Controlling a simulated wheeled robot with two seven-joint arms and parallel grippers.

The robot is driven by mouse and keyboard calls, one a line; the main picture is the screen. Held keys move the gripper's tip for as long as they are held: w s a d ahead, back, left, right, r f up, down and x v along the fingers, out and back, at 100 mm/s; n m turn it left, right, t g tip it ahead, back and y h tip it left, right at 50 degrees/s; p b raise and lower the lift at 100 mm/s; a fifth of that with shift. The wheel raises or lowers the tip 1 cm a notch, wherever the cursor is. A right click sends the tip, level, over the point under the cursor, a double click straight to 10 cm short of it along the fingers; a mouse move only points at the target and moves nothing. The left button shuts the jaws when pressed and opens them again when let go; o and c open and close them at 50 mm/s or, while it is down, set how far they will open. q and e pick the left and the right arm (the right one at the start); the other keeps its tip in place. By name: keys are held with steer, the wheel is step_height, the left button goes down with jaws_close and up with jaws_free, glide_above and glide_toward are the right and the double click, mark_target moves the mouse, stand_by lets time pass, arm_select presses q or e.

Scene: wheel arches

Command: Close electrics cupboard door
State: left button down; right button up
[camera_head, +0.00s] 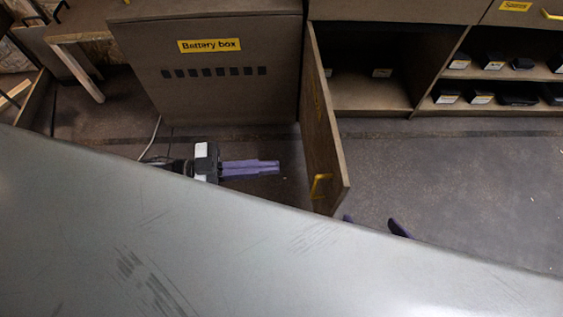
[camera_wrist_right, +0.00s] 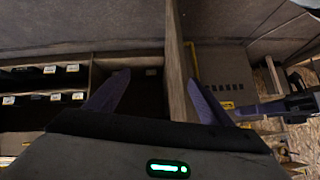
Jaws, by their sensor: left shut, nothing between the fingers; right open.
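The electrics cupboard door (camera_head: 322,125) stands wide open, swung out towards me, with a yellow handle (camera_head: 320,186) on its left-facing side. The open cupboard (camera_head: 365,95) is to its right. My left gripper (camera_head: 277,167) is shut and empty, left of the door and pointing towards it. My right gripper (camera_head: 374,224) is open near the door's free edge; only its purple fingertips show in the head view. In the right wrist view the door (camera_wrist_right: 176,70) appears between the fingers of my right gripper (camera_wrist_right: 159,77); contact cannot be told.
A battery box (camera_head: 215,95) stands left of the door. Shelves (camera_head: 500,75) with several dark items are at the right. A large grey scratched surface fills the foreground and hides most of my right arm. The floor (camera_head: 450,180) right of the door is clear.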

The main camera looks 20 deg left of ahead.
mark_target(337, 162)
arm_select(q)
steer(key=b+x, duration=0.2)
steer(key=x, duration=1)
steer(key=shift+d+r, duration=0.1)
steer(key=shift+d, duration=0.1)
